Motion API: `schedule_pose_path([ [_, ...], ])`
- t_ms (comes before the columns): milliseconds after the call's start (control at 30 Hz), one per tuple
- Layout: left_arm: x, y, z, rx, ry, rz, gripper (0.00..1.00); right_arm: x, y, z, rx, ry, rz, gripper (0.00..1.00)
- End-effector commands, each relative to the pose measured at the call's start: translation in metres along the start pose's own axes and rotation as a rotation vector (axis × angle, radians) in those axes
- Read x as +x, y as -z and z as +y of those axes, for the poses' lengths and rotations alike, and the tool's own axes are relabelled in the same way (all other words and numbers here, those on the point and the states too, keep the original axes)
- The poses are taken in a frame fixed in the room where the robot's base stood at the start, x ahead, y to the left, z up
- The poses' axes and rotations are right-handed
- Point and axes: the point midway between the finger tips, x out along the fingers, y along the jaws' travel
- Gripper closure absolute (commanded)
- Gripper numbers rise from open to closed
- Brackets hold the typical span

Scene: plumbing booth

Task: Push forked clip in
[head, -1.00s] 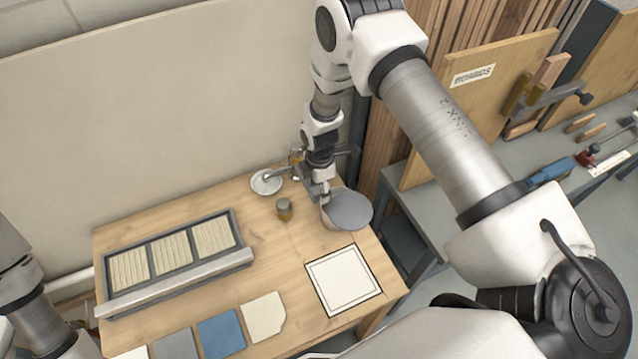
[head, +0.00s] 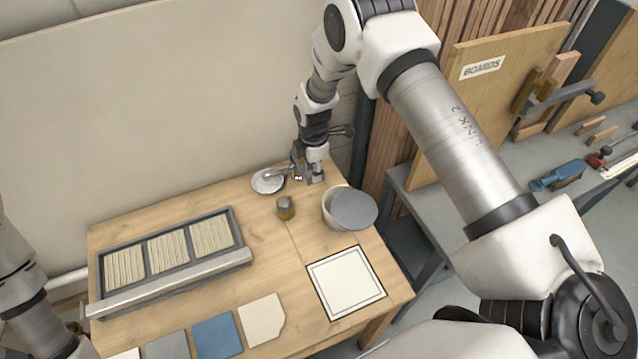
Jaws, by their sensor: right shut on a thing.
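My right gripper (head: 316,181) points down at the back of the wooden table, behind and left of the white bucket. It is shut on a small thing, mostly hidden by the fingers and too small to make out. The forked clip cannot be told for certain. A white round dish (head: 268,182) with a grey bar lies left of the fitting. My left gripper is out of view; only part of its arm shows at the left edge.
The wooden table (head: 262,250) bears a white bucket with a grey lid (head: 353,209), a small jar (head: 285,208), a framed tray of ribbed panels (head: 133,299), a white square sheet (head: 346,283) and several flat tiles (head: 217,337). A grey bench (head: 412,190) stands at the right.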

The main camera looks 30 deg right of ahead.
Motion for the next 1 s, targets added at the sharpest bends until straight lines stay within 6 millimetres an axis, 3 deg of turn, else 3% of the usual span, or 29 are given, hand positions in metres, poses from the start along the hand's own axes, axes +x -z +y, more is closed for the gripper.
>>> schedule_pose_path([
  [200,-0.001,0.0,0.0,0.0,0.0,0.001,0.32,0.004,0.0,-0.005,0.001,0.011,0.0,1.0],
  [233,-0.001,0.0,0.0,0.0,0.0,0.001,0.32,0.004,0.0,-0.005,0.001,0.011,0.0,0.59],
  [267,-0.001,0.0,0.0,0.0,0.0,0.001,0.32,0.004,0.0,-0.005,0.001,0.011,0.0,0.48],
  [300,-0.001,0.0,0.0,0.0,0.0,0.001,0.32,0.004,0.0,-0.004,0.001,0.01,0.0,0.44],
  [667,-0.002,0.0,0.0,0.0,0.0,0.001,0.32,-0.004,0.0,-0.002,0.001,0.005,0.0,0.44],
  [767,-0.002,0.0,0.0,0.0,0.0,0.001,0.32,-0.02,0.0,-0.002,0.001,0.004,0.0,0.44],
  [1000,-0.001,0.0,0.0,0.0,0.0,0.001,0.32,-0.081,0.001,0.0,0.001,0.005,0.0,0.44],
])
